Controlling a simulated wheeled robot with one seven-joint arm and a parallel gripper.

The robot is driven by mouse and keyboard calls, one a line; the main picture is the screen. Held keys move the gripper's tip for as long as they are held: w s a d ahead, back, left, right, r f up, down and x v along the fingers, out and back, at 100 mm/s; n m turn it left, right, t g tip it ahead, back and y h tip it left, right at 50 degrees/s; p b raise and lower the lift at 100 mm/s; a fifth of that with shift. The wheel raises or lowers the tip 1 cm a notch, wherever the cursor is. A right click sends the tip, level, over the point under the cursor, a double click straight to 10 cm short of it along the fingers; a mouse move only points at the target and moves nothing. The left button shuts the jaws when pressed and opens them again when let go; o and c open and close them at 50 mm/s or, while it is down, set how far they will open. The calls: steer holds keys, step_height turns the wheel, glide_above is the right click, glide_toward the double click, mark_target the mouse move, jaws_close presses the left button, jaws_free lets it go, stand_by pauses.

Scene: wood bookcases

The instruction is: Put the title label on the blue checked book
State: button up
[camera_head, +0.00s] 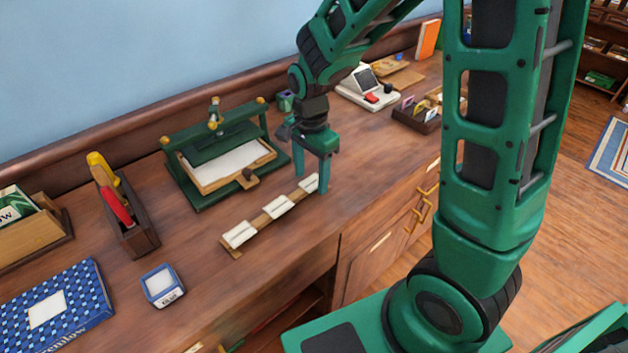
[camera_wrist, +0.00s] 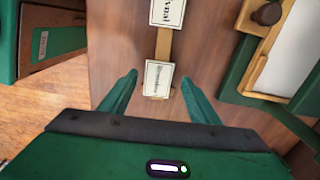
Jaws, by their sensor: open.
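The blue checked book (camera_head: 83,290) lies flat at the lower left of the head view, with a plain cream square on its cover. A narrow wooden strip (camera_head: 262,219) holds three cream labels: a near one (camera_head: 239,234), a middle one (camera_head: 277,206) and a far one (camera_head: 309,183). My gripper (camera_head: 311,182) is open and points down at the strip's far end. In the wrist view, a label with dark print (camera_wrist: 158,78) shows between its fingers, apart from both. Another printed label (camera_wrist: 167,12) is further along the strip. The print is too small to read surely.
A green press (camera_head: 232,155) with a cream-topped tray stands behind the strip. A small blue-edged box (camera_head: 162,285) stands between strip and book. A tool holder (camera_head: 125,215) and a wooden book rack (camera_head: 35,240) stand left. The worktop between strip and small box is clear.

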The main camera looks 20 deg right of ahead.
steer(key=shift+f, duration=0.15)
steer(key=c, duration=1.2)
